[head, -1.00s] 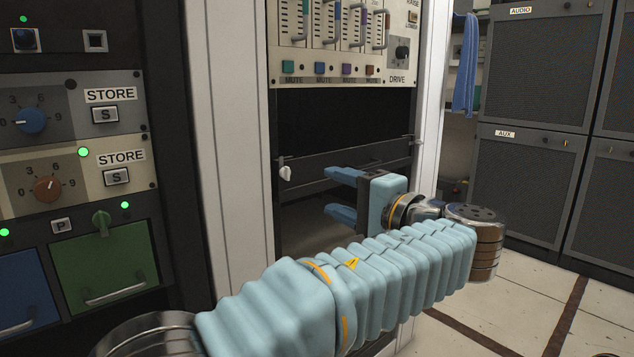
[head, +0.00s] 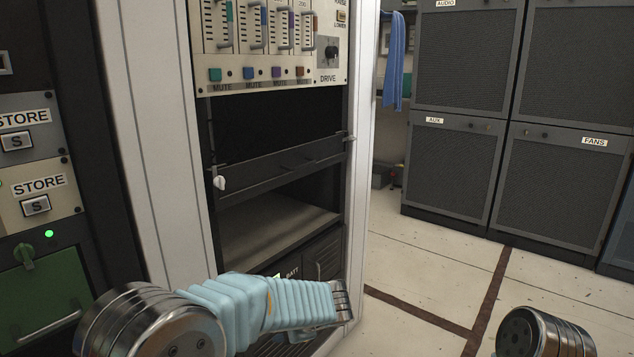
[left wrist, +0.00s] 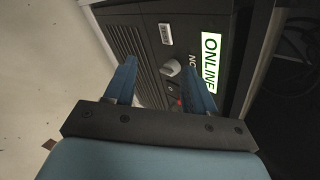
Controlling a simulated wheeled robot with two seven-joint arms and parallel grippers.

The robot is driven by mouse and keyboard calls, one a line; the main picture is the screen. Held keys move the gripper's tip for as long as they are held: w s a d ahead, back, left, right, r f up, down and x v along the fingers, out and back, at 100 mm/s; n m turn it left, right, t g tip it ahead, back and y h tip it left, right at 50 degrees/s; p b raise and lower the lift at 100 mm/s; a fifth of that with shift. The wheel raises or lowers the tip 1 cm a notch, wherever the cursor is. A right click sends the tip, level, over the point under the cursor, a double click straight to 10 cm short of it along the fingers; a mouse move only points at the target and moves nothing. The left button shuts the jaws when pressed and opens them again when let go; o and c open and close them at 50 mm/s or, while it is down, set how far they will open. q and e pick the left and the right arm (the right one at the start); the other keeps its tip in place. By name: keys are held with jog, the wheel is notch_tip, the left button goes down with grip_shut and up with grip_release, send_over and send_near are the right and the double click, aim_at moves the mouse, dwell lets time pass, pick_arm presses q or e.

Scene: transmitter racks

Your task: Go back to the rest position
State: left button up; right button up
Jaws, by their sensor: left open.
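My left gripper (left wrist: 160,85) shows in the left wrist view with its two blue fingers apart and nothing between them. Beyond the fingers is a dark panel (left wrist: 140,40) with a lit ONLINE sign (left wrist: 211,60) and a pale knob (left wrist: 170,68); I cannot tell how far off it is. In the head view my left arm comes in at the bottom left, and its gripper is hidden there. A metal joint of mine shows at the bottom right. My right gripper is not in view.
A rack with MUTE buttons (head: 249,73), an open bay and a shelf (head: 270,226) stands close by my left arm. Another rack (head: 35,200) is at the left. Dark cabinets (head: 448,175) stand at the back right. The pale floor (head: 420,270) between is clear.

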pick_arm(q)
jog(key=s+a+f+n+g+h+p, duration=0.1)
jog(key=s+f+n+g+h+p, duration=0.15)
jog(key=s+f, duration=0.55)
jog(key=s+f+n+g+h+p, duration=0.15)
jog(key=s+f+g+h, duration=0.3)
jog(key=f, duration=0.55)
jog(key=s+a+f+n+h+p, duration=0.1)
jog(key=s+f+n+p, duration=0.1)
jog(key=s+n, duration=0.3)
jog(key=s+a+f+n+t+h+p, duration=0.1)
jog(key=s+f+n+h+p, duration=0.1)
jog(key=s+n, duration=0.3)
jog(key=s+f, duration=0.1)
jog(key=s, duration=0.2)
jog(key=shift+s+n+t+h, duration=0.3)
jog(key=shift+s, duration=0.1)
jog(key=shift+c, duration=0.3)
